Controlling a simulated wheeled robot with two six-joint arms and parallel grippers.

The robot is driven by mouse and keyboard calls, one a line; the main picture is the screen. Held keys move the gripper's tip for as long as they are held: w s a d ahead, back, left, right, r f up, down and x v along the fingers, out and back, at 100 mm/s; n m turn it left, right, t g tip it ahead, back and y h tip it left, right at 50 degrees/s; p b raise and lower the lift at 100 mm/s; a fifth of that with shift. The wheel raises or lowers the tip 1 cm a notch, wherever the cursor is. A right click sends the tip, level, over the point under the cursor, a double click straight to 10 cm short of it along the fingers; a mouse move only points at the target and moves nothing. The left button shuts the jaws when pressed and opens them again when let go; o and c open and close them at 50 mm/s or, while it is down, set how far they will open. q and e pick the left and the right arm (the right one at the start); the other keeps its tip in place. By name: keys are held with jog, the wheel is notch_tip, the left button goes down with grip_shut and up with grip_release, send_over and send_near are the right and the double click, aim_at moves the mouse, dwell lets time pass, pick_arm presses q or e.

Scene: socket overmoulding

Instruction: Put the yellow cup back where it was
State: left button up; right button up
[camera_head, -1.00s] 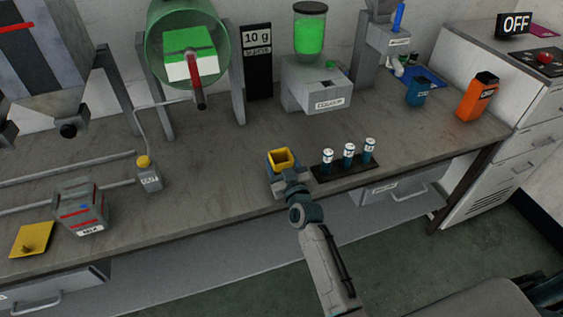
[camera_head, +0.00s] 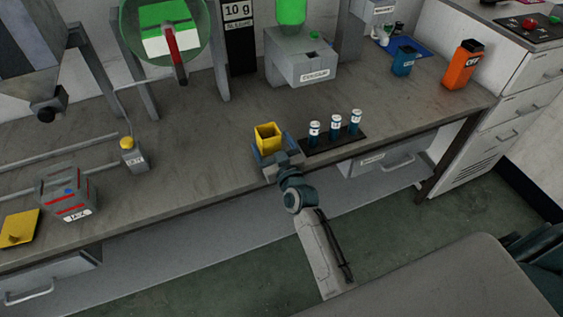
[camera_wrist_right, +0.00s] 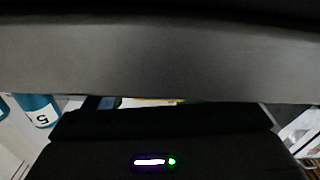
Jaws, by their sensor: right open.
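The yellow cup (camera_head: 268,137), square and open at the top, stands upright near the front edge of the bench, with a blue-grey surface (camera_head: 262,155) visible around its base. My right gripper (camera_head: 277,164) is open, just on the front side of the cup. Its fingertips are too small to tell whether they touch the cup. My left gripper is not in view.
Several blue vials with white caps (camera_head: 335,125) stand in a black rack (camera_head: 333,143) right of the cup. A yellow plate (camera_head: 17,229) and a grey box (camera_head: 66,194) lie at left. An orange bottle (camera_head: 462,65) and blue cup (camera_head: 403,62) stand back right. The bench's middle is clear.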

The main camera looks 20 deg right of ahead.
jog(key=s, duration=0.2)
jog(key=s+b, duration=0.1)
jog(key=s, duration=0.1)
jog(key=s+b, duration=0.1)
jog(key=s, duration=0.1)
jog(key=shift+s+d+f, duration=0.1)
jog(key=shift+s+f, duration=0.1)
jog(key=shift+f, duration=0.1)
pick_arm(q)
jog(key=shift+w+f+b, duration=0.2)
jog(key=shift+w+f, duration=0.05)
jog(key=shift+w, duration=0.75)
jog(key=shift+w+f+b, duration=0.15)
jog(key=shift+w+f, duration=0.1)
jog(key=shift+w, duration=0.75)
pick_arm(e)
jog(key=shift+s+r, duration=0.2)
jog(key=shift+s, duration=0.95)
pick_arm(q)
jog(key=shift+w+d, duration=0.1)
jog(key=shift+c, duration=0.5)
